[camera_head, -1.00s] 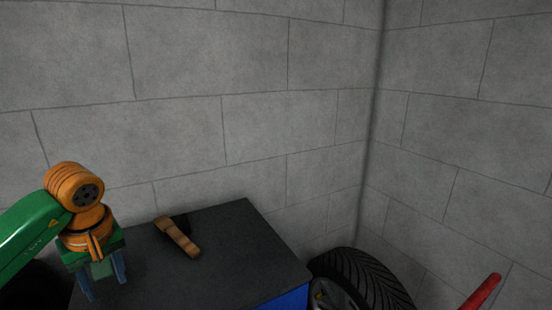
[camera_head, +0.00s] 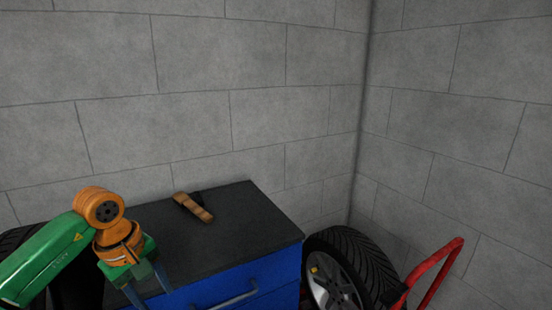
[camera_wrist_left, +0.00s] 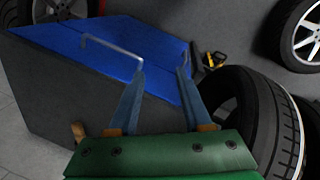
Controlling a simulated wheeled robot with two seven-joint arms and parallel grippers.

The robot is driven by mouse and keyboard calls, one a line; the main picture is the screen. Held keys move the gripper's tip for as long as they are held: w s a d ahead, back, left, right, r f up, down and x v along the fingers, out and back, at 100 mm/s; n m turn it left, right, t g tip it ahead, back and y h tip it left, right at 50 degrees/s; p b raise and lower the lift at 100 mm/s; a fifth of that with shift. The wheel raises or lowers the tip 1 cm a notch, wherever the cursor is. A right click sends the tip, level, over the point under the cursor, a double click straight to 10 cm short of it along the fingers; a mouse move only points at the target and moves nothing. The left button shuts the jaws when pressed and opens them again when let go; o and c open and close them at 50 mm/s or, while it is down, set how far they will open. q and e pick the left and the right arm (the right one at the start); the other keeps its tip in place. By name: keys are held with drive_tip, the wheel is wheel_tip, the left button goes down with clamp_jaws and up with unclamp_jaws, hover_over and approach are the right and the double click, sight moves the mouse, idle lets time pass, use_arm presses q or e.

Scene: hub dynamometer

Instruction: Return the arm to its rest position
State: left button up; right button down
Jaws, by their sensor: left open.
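My left arm comes in from the left in the head view, green with orange joints. Its gripper (camera_head: 148,288) points down beside the near left edge of the dark-topped blue cabinet (camera_head: 250,215). The gripper's two blue-grey fingers are apart with nothing held between them. In the left wrist view the open fingers (camera_wrist_left: 160,76) show against the cabinet's blue front (camera_wrist_left: 150,50). My right gripper is not in view.
A brown wooden-handled object (camera_head: 193,207) lies on the cabinet top, partly seen in the wrist view (camera_wrist_left: 78,131). A tyre on a wheel (camera_head: 345,265) leans right of the cabinet. A red tubular frame (camera_head: 440,270) stands further right. Grey block walls (camera_head: 220,60) close the corner.

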use_arm(q)
drive_tip(key=w+d+f+n+t+h, duration=0.1)
drive_tip(key=d+f+n+h, duration=0.3)
drive_tip(key=d+n+h, duration=0.4)
drive_tip(key=w+d+f+n+h, duration=0.1)
drive_tip(key=d+f+n+h, duration=0.3)
drive_tip(key=d, duration=0.7)
drive_tip(key=w+a+f+n+t, duration=0.1)
drive_tip(key=w+f+n+t, duration=0.35)
drive_tip(key=n, duration=0.85)
drive_tip(key=s+a+f+n+t+y, duration=0.3)
drive_tip(key=a+f+n+t+y, duration=0.3)
drive_tip(key=f+n, duration=0.75)
drive_tip(key=s+a+f+n+g+y, duration=0.2)
drive_tip(key=s+a+f+n+y, duration=0.15)
drive_tip(key=s+f+n, duration=0.3)
drive_tip(key=s+a+f+n+g+y, duration=0.25)
drive_tip(key=s+a+f+n, duration=0.2)
drive_tip(key=s+f, duration=0.35)
drive_tip(key=s+f+n+g, duration=0.3)
drive_tip(key=s+f+n, duration=0.1)
drive_tip(key=s, duration=0.8)
drive_tip(key=s+f+n+g+y, duration=0.1)
drive_tip(key=s+f+n+g, duration=0.3)
drive_tip(key=s, duration=0.9)
drive_tip(key=shift+s+f+n+g, duration=0.15)
drive_tip(key=shift+f+n+g, duration=0.15)
drive_tip(key=shift+n, duration=0.15)
